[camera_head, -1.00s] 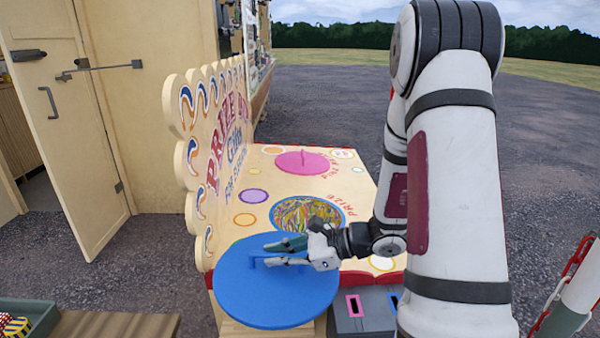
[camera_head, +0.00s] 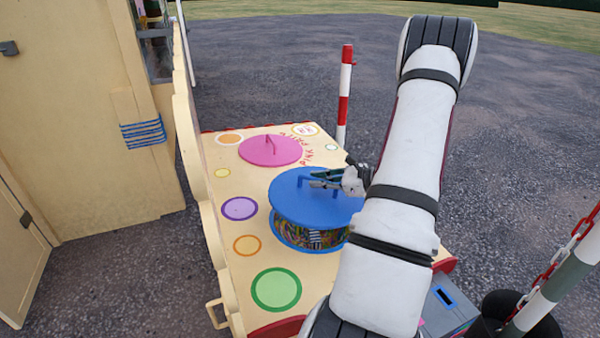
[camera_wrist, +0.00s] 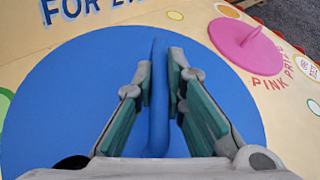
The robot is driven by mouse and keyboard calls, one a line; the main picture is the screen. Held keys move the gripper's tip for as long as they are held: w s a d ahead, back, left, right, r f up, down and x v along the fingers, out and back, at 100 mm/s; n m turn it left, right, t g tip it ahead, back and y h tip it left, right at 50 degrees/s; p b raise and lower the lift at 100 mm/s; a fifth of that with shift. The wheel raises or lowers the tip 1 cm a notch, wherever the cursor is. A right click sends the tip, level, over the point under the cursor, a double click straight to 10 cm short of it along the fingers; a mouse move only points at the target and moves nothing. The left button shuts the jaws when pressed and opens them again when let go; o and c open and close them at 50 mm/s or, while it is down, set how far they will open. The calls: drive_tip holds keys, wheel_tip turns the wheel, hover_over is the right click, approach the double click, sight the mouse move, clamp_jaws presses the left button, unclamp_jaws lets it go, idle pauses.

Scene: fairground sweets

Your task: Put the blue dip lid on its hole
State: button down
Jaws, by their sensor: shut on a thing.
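The blue dip lid (camera_head: 300,196) is a round disc with a bar handle on top. My gripper (camera_head: 318,180) is shut on that handle. In the head view the lid is above the prize hole (camera_head: 310,238), whose colourful filling shows between the lid and the blue ring on the board. The lid looks raised and roughly over the hole. In the wrist view the lid (camera_wrist: 60,95) fills the middle and the gripper's fingers (camera_wrist: 162,80) stand on both sides of the handle. The far part of the hole is hidden under the lid.
A pink lid (camera_head: 270,150) lies at the back of the cream board (camera_head: 225,190). The upright sign panel (camera_head: 190,150) stands along its left side. A red-and-white post (camera_head: 345,95) stands behind. Gravel ground (camera_head: 260,70) around is open.

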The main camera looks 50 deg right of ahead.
drive_tip(key=shift+w+f+b, duration=0.2)
drive_tip(key=shift+f+b, duration=0.7)
drive_tip(key=shift+f, duration=0.4)
drive_tip(key=shift+a+f+b, duration=0.2)
drive_tip(key=shift+f+b, duration=1.75)
drive_tip(key=shift+f, duration=0.85)
drive_tip(key=shift+a+f+b, duration=0.1)
drive_tip(key=shift+f+b, duration=0.4)
drive_tip(key=shift+f, duration=0.15)
drive_tip(key=c, duration=1.6)
unclamp_jaws()
drive_tip(key=shift+o, duration=0.2)
drive_tip(key=shift+s, duration=0.1)
drive_tip(key=v, duration=1.2)
drive_tip(key=shift+r, duration=0.1)
